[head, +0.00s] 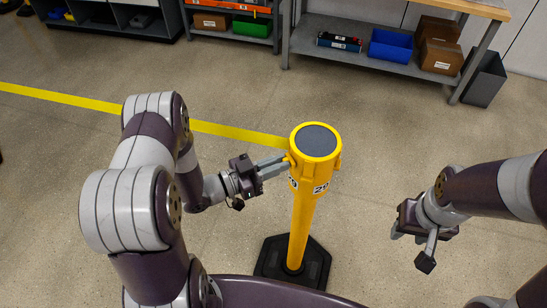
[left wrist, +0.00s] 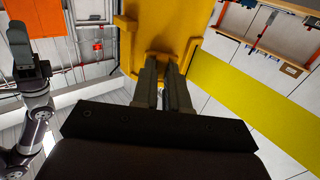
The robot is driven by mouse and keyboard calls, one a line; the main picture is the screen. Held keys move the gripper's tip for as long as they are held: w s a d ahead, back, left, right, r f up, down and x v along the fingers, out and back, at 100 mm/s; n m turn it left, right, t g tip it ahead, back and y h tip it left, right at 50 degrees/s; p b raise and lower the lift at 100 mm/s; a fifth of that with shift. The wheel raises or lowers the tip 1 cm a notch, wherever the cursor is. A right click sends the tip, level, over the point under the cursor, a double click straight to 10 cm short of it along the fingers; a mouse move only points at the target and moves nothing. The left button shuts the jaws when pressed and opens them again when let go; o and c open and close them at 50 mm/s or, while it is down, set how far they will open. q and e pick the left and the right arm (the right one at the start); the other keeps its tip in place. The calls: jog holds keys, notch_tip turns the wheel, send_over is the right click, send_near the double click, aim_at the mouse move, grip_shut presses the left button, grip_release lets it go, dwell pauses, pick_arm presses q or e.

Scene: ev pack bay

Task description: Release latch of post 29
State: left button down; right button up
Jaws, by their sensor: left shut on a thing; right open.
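The yellow post 29 (head: 303,215) stands upright on a black base (head: 275,265). Its head has a dark grey round cap (head: 316,140) and labels reading 29. My left gripper (head: 284,163) reaches the left side of the post's head and is shut on a small yellow part there, which I take to be the latch. In the left wrist view the fingers (left wrist: 163,75) meet the yellow head (left wrist: 165,25); the fingertips and the gripped part are mostly hidden. My right gripper (head: 412,243) is open and empty, right of the post and apart from it.
At the back stands a grey bench (head: 350,52) with a blue bin (head: 390,45), cardboard boxes (head: 440,55) and a dark waste bin (head: 484,80). The floor around the post is clear.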

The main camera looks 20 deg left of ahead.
pick_arm(q)
jog(key=shift+s+d, duration=0.1)
jog(key=shift+s, duration=0.1)
jog(key=c, duration=1.1)
grip_release()
jog(key=b+v, duration=0.2)
jog(key=v, duration=1)
jog(key=shift+s+a+b, duration=0.2)
jog(key=shift+b, duration=0.1)
